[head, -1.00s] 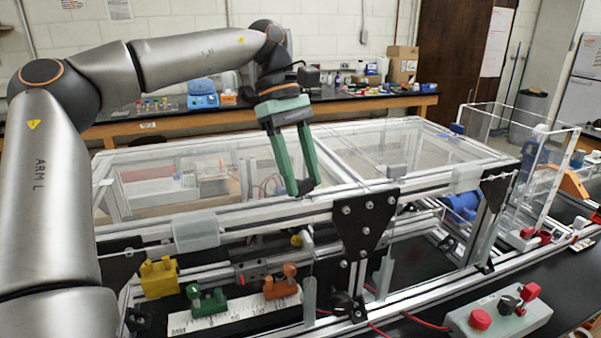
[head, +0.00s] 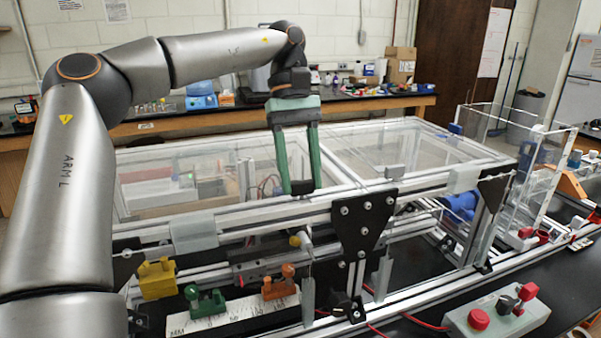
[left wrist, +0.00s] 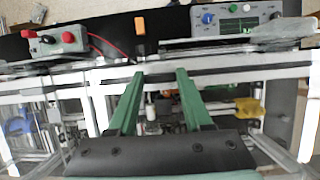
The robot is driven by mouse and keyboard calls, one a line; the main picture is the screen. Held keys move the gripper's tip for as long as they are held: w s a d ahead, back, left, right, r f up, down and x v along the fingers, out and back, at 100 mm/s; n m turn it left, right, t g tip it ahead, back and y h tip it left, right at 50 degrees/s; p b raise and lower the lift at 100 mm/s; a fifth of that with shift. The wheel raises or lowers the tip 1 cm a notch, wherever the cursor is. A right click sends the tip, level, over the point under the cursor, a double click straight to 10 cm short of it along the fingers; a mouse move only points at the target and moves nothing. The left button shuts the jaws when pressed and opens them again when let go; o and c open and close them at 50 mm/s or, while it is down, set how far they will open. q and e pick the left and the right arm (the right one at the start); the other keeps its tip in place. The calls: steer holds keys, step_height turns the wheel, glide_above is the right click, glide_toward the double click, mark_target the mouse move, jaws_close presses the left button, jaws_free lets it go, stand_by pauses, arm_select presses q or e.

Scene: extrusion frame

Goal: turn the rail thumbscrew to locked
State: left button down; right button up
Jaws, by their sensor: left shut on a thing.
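My left gripper (head: 301,188) points down at the top front rail (head: 265,214) of the extrusion frame. Its green fingers stand upright and are shut on a small dark piece between the tips; I cannot tell what it is. In the left wrist view the fingers (left wrist: 158,73) reach toward the same rail (left wrist: 220,74). I cannot single out the rail thumbscrew with certainty. A small yellow knob (head: 295,241) shows below the rail, and a black knob (head: 352,309) sits low on the front. My right gripper is out of view.
Below the rail are a yellow block (head: 157,279), a green carrier (head: 205,301) and an orange carrier (head: 279,283) by a white scale (head: 235,316). A black bracket (head: 363,226) stands right of the gripper. A control box (head: 497,314) lies front right. Clear panels cover the frame top.

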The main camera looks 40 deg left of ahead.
arm_select(q)
steer(key=shift+c, duration=1.6)
jaws_free()
steer(key=v, duration=0.7)
steer(key=shift+r, duration=0.25)
